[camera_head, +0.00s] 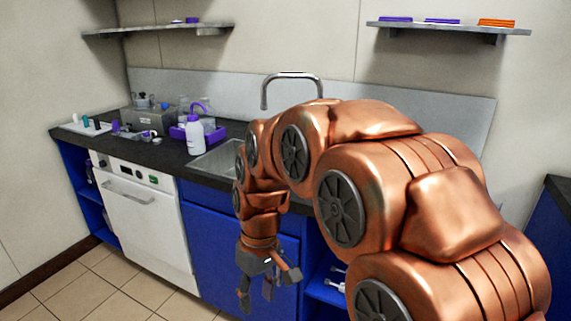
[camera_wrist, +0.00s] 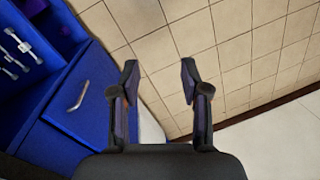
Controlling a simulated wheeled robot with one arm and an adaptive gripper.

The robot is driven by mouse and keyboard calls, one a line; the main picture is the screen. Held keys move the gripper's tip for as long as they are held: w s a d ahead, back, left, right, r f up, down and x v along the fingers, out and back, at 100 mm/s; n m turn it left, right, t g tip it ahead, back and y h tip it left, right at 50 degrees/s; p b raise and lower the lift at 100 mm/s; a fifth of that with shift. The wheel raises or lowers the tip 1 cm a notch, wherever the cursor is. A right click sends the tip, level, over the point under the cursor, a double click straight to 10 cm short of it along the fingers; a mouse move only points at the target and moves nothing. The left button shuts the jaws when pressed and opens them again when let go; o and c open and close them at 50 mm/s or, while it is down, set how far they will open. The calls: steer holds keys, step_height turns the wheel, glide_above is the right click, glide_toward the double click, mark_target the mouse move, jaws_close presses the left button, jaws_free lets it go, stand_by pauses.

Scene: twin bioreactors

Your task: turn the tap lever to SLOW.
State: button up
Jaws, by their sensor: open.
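The faucet (camera_head: 291,75) is a tall grey arched spout behind the sink (camera_head: 214,158) in the head view. No tap lever or SLOW marking shows; my copper arm covers the area around the faucet's base and the right part of the sink. My gripper (camera_head: 256,290) hangs low in front of the blue cabinet, pointing down, well below the counter. In the wrist view my gripper (camera_wrist: 158,80) has its two dark fingers spread apart, with only floor tiles between them. It holds nothing.
A white bottle (camera_head: 194,136) and a purple tray (camera_head: 178,133) stand on the counter left of the sink. A white dishwasher (camera_head: 147,215) sits below. The blue cabinet (camera_wrist: 77,100) has a handle close to my gripper. Tiled floor (camera_wrist: 235,50) is clear.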

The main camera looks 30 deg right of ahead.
steer(key=w+d+r+n+t+p, duration=0.1)
steer(key=w+d+r+p, duration=0.3)
steer(key=w+d, duration=0.3)
steer(key=w+d+r+n+t+y+p, duration=0.1)
steer(key=w+d+r+p, duration=0.3)
steer(key=w, duration=0.5)
steer(key=w+d+r+n+t+p, duration=0.1)
steer(key=w+d+r+p, duration=0.2)
steer(key=w+d, duration=0.4)
steer(key=w+d+p, duration=0.1)
steer(key=d, duration=0.2)
steer(key=w+d+r+t+p, duration=0.1)
steer(key=w+d, duration=0.1)
steer(key=d, duration=0.2)
steer(key=w+d+n+t+p, duration=0.1)
steer(key=d, duration=0.2)
steer(key=shift+w+d+r, duration=0.2)
steer(key=shift+w+r, duration=0.05)
steer(key=shift+w, duration=0.15)
steer(key=shift+p+x, duration=1.05)
steer(key=shift+x, duration=2.9)
jaws_close()
